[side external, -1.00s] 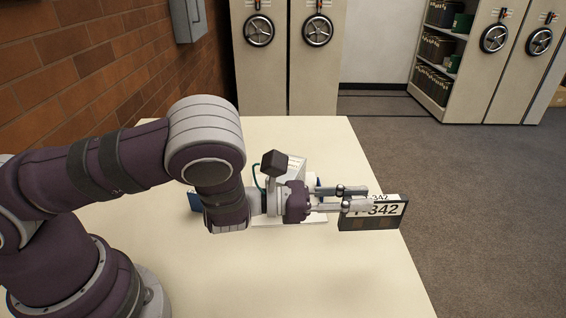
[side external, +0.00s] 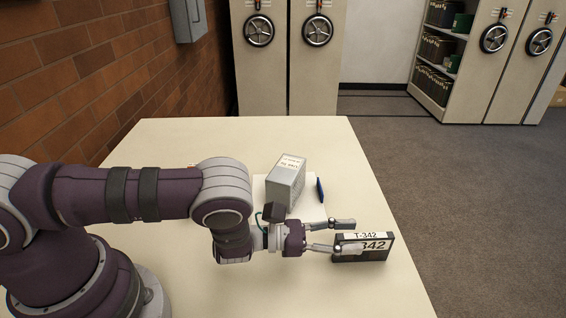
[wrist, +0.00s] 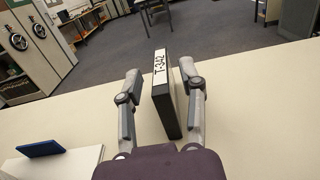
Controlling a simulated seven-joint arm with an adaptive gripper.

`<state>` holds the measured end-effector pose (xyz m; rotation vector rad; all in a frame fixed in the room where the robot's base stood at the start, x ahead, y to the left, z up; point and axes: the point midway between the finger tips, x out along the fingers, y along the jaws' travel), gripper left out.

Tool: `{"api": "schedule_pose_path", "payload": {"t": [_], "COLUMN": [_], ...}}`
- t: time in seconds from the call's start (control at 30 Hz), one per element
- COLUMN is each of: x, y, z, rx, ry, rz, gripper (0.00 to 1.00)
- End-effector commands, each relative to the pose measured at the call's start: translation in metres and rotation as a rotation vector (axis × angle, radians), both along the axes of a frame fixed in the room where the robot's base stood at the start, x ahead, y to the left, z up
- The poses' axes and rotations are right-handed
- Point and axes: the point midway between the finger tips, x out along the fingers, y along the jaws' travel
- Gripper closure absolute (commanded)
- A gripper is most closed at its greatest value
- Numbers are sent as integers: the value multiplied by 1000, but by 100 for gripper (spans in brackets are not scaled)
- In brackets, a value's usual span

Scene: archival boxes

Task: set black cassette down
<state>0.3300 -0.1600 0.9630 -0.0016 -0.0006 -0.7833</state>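The black cassette (side external: 348,257) stands upright on its long edge near the table's right edge, with white labels reading "T-342" on top and "342" on its face. It also shows in the wrist view (wrist: 172,118), between the two fingers. My gripper (side external: 355,234) is open around it, one finger on each side. In the wrist view my gripper (wrist: 160,70) shows a clear gap between the left finger and the cassette, and a smaller one at the right. The cassette appears to rest on the tabletop.
A grey box (side external: 286,183) with a white label stands behind my gripper on the cream table (side external: 200,150). The table's front is clear.

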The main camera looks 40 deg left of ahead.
Motion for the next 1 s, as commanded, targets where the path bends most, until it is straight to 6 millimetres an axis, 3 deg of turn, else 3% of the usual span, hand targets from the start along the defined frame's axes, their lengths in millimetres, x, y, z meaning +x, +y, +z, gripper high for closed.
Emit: {"api": "schedule_pose_path", "payload": {"t": [0.3,0.47,0.7,0.87,1.0], "x": [-1,-21,-22,-20,12], "y": [1,22,20,22,49], "z": [3,1,53,72,94], "rx": [0,4,0,-8,-208], "ry": [0,6,-4,4,151], "rz": [1,3,-2,8,234], "gripper": [59,59,59,59,59]}}
